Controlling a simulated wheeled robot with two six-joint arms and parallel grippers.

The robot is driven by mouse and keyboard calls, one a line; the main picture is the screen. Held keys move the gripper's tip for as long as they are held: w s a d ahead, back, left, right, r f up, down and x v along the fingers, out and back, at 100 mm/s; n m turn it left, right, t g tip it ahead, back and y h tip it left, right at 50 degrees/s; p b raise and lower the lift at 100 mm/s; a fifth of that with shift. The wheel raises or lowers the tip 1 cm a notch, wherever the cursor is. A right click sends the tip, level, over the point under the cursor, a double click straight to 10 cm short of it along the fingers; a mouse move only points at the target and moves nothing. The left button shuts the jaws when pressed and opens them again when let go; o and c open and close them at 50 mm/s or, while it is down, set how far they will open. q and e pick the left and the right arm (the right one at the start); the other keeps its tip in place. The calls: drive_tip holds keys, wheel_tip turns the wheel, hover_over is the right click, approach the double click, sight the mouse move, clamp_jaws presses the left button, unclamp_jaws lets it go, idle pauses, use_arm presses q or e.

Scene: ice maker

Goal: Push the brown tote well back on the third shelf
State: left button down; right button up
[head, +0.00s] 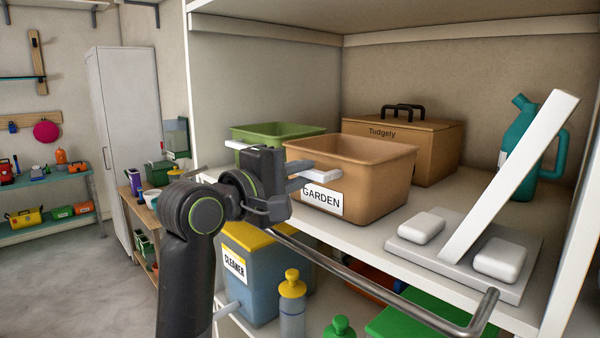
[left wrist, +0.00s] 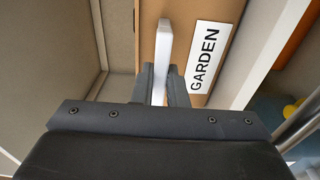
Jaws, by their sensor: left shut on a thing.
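The brown tote (head: 375,185) with a white "GARDEN" label stands upright on the shelf (head: 375,238), close to its front edge. A white handle (head: 325,173) sticks out from the tote's front; it also shows in the left wrist view (left wrist: 163,45). My left gripper (head: 305,182) is in front of the tote, its fingers shut on that handle. In the left wrist view my gripper (left wrist: 164,85) has one finger on each side of the handle, beside the label. My arm hides the tote's lower left front. My right gripper is not in view.
A green tote (head: 278,131) stands left of the brown tote, and a brown "Tudgely" box (head: 425,150) behind it. At right are a teal jug (head: 522,145) and a grey-white device (head: 465,250). A metal bar (head: 370,285) runs below the shelf's front edge.

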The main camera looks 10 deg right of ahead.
use_arm(q)
drive_tip(key=c, duration=1.4)
unclamp_jaws()
drive_tip(key=shift+o, duration=0.2)
drive_tip(key=shift+f, duration=0.1)
drive_tip(key=b+v, duration=0.5)
drive_tip(key=v, duration=1.2)
drive_tip(key=shift+s, duration=0.2)
drive_tip(key=shift+a, duration=0.15)
